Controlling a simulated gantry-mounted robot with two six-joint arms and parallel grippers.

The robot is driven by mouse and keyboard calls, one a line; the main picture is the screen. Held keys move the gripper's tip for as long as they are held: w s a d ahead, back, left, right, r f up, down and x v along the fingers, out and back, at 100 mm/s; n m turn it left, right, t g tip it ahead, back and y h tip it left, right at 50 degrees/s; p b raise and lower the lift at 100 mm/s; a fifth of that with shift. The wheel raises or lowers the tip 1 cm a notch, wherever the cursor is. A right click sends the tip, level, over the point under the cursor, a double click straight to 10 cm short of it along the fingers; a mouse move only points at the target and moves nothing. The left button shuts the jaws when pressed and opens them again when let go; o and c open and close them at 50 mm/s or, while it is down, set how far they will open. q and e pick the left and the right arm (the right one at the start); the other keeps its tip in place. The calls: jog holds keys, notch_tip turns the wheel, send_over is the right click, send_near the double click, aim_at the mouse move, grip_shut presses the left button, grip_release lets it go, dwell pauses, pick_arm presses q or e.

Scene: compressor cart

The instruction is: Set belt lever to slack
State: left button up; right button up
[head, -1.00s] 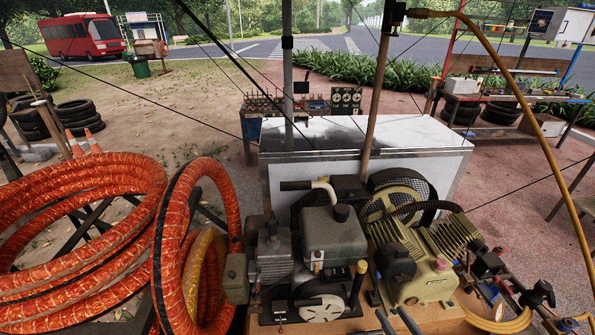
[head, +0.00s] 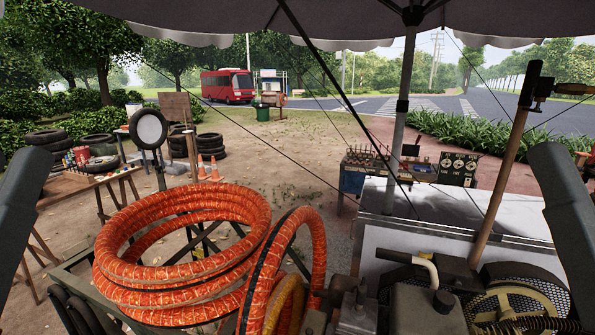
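The top of the compressor cart's machinery shows at the lower right of the head view. A dark grey engine block (head: 425,312) with a pale bent pipe (head: 427,268) stands there. A yellowish wheel behind a mesh guard (head: 518,305) is to its right. The front of the machinery is cut off by the bottom edge, and no belt lever can be made out. Dark grey parts of my arms show at the left and right edges. Neither gripper's fingertips are in view.
Orange hose coils (head: 180,235) lie left of the machinery, with a standing orange loop (head: 285,265) beside it. A white chest (head: 450,225) is behind. A wooden-handled pole (head: 505,165) rises at right, and an umbrella pole (head: 403,110) stands near the middle.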

pick_arm(q)
notch_tip(320, 180, up, 28)
jog(key=p, duration=2.4)
jog(key=shift+r+p, duration=0.2)
jog(key=shift+p, duration=0.15)
pick_arm(e)
notch_tip(320, 180, up, 28)
jog(key=shift+y, duration=0.3)
pick_arm(q)
jog(key=shift+s, duration=0.1)
notch_tip(320, 180, down, 38)
jog(key=b, duration=3.8)
pick_arm(e)
notch_tip(320, 180, down, 38)
